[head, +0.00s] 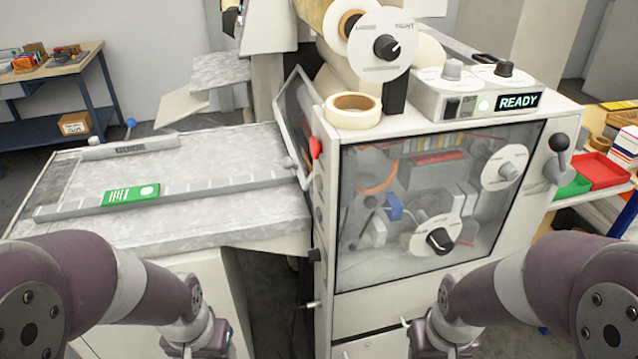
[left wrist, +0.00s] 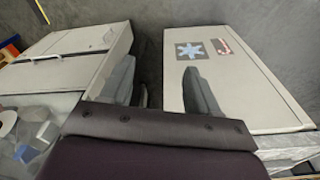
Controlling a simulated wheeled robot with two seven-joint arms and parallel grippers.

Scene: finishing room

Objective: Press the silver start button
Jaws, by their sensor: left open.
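The laminating-type machine (head: 330,215) stands at the centre right of the head view. On its top control box (head: 440,98) are a silver-grey knob or button (head: 452,70) and a black knob (head: 504,68). I cannot tell for certain which part is the start button.
A flat feed table (head: 240,205) with a green card (head: 130,195) lies at left. A tape roll (head: 353,108), a large dial (head: 386,46) and a black-knobbed lever (head: 558,150) are on the machine.

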